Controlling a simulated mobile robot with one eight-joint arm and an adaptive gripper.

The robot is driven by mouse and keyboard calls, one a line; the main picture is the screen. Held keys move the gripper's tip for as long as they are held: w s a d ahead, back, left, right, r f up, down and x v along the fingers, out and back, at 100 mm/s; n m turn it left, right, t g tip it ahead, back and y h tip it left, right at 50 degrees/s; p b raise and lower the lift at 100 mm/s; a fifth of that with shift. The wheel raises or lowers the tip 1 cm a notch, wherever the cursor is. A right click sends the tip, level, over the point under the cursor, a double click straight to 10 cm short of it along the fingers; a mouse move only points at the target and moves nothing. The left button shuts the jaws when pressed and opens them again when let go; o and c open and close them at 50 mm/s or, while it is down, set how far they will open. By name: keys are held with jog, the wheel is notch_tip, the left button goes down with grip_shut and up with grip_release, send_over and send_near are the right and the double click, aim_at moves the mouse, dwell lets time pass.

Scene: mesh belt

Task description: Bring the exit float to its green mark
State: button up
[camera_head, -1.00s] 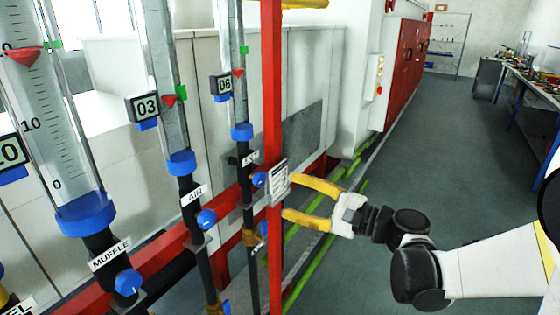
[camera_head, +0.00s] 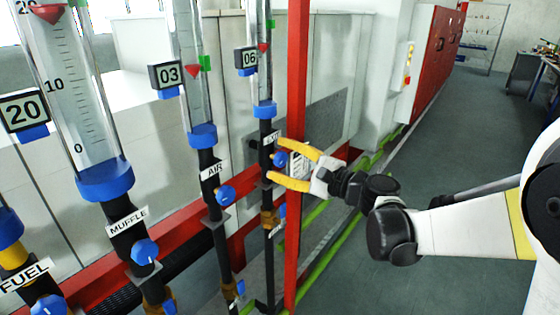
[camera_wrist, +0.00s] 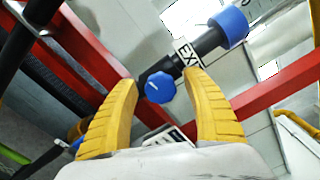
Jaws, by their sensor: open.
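The exit flowmeter tube is the one with plate 06 (camera_head: 246,59). Its small red float (camera_head: 263,47) sits below its green mark (camera_head: 270,24). Its blue knob (camera_head: 281,159) is on the black valve pipe below the tube. The EXIT label shows in the wrist view (camera_wrist: 187,54). My gripper (camera_head: 276,161) is open, with its yellow fingers above and below the blue knob. In the wrist view, the knob (camera_wrist: 159,87) lies between the fingertips, with its white pointer line facing me. I see a gap on the right finger's side; contact on the left is unclear.
A red upright post (camera_head: 297,75) stands close by the fingers. The AIR knob (camera_head: 225,195) and MUFFLE knob (camera_head: 145,251) are to the left on neighbouring tubes. A red rail and green pipes (camera_head: 335,237) run below.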

jog(key=c, duration=1.2)
jog(key=shift+o, duration=0.2)
jog(key=n, duration=0.3)
jog(key=shift+n, duration=0.3)
jog(key=shift+n+p, duration=0.35)
jog(key=shift+n, duration=1.25)
jog(key=shift+c, duration=0.2)
jog(key=o, duration=1.2)
